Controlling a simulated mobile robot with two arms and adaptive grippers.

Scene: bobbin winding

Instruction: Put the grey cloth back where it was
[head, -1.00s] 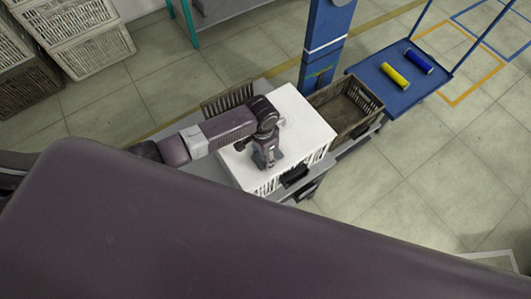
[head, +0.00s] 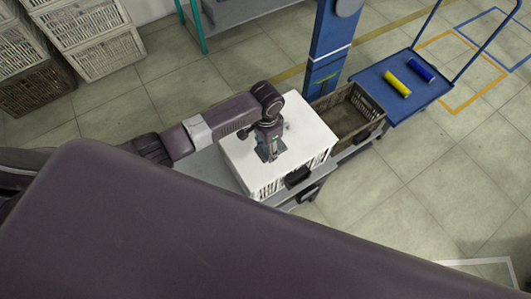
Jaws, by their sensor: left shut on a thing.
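My left gripper (head: 270,153) points down over the white top of a crate (head: 309,133). It is shut on a small grey piece that looks like the grey cloth (head: 262,153), mostly hidden under the fingers. I cannot tell whether the cloth touches the white top. My right gripper is not in view.
A brown open crate (head: 371,100) stands right of the white-topped one, by a blue post (head: 332,45). A blue cart (head: 412,107) carries a yellow bobbin (head: 397,84) and a blue bobbin (head: 421,70). Wicker crates (head: 105,55) are stacked at the far left. Floor at right is clear.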

